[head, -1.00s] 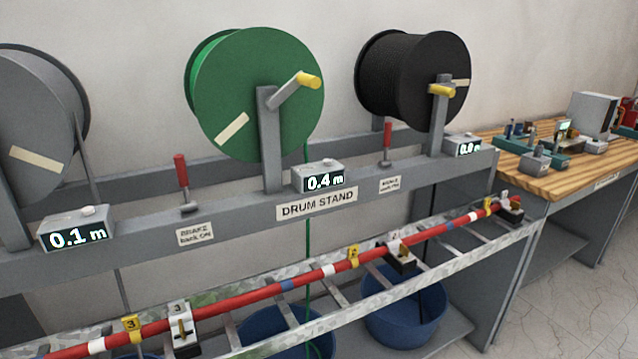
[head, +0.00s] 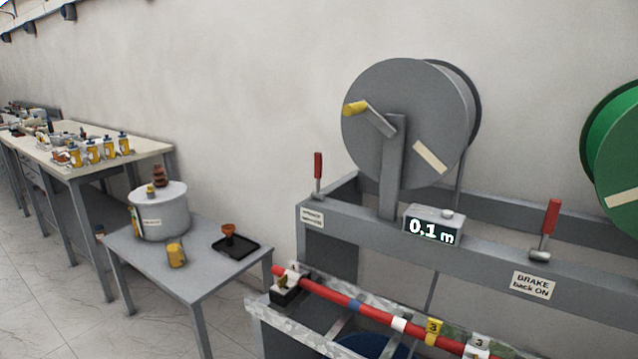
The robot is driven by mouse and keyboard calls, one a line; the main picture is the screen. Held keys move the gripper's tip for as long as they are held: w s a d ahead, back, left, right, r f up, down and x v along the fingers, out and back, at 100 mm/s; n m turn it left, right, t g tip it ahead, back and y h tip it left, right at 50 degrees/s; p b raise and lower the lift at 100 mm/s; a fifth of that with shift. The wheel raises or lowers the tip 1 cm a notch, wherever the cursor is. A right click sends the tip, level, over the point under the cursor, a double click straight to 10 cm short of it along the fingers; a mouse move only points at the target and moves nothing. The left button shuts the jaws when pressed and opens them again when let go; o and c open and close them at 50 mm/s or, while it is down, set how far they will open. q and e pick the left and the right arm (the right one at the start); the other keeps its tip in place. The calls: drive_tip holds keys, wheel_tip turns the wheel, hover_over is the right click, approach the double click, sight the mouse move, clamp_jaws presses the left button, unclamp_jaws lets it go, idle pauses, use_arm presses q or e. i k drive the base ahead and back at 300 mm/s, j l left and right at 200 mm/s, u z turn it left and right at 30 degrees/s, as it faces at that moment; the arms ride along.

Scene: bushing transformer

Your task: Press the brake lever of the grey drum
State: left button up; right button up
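The grey drum (head: 405,125) stands on the drum stand in the head view, right of centre, with a yellow-handled crank (head: 370,117) on its face. A red-handled brake lever (head: 318,172) stands upright at the left end of the stand, left of the grey drum. A second red-handled lever (head: 550,222) stands to the right, by a label reading "BRAKE back ON" (head: 533,286). A length display (head: 433,228) below the drum reads 0.1 m. Neither of my grippers is in view.
A red cable (head: 365,308) runs on a ladder tray in front of the stand. A green drum (head: 615,150) is at the right edge. A small grey table (head: 195,280) with a transformer tank (head: 160,212) stands left. A long workbench (head: 90,160) is farther left. Floor is clear between them.

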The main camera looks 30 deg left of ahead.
sight(316, 194)
drive_tip(key=i+l+u, duration=0.1)
drive_tip(key=i, duration=0.3)
drive_tip(key=i+l, duration=0.35)
drive_tip(key=i+j+u, duration=0.05)
